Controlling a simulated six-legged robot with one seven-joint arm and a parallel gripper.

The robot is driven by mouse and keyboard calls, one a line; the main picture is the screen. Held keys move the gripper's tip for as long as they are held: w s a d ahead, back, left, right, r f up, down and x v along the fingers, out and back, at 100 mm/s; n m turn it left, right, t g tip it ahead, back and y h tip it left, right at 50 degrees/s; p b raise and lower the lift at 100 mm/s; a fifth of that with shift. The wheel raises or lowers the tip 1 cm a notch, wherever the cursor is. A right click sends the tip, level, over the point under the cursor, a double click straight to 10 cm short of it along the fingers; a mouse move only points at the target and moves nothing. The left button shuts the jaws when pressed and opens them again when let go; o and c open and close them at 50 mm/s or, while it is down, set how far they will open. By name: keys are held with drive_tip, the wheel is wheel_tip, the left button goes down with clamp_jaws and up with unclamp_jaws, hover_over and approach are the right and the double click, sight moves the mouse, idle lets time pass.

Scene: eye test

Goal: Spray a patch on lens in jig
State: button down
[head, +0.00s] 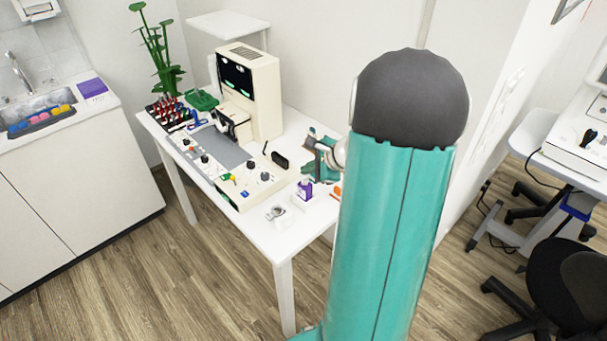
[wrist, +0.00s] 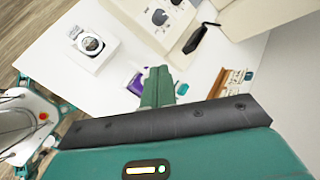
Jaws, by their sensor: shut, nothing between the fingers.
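The lens in its jig is a round, clear-looking disc (wrist: 91,44) on a small white block (wrist: 80,62), at the upper left in the wrist view. In the head view the jig (head: 276,212) lies near the table's front edge. A small purple-and-white bottle (head: 304,189) stands behind and right of the jig. In the wrist view the bottle (wrist: 135,84) shows just left of my fingers, partly hidden by them. My gripper (wrist: 158,72) has its two green fingers together with nothing between them. It is over the table's right part, close to the bottle; whether it touches it I cannot tell.
The white table (head: 318,217) also holds a cream machine (head: 250,93), a control panel (head: 240,185) and a dark case (head: 280,159). In the wrist view a brown rack (wrist: 228,82) lies right of my fingers. A wall stands behind. Bare tabletop lies around the jig.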

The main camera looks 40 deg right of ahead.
drive_tip(key=shift+f, duration=0.4)
drive_tip(key=shift+r, duration=0.4)
wheel_tip(320, 180, up, 6)
idle(0.8)
idle(0.4)
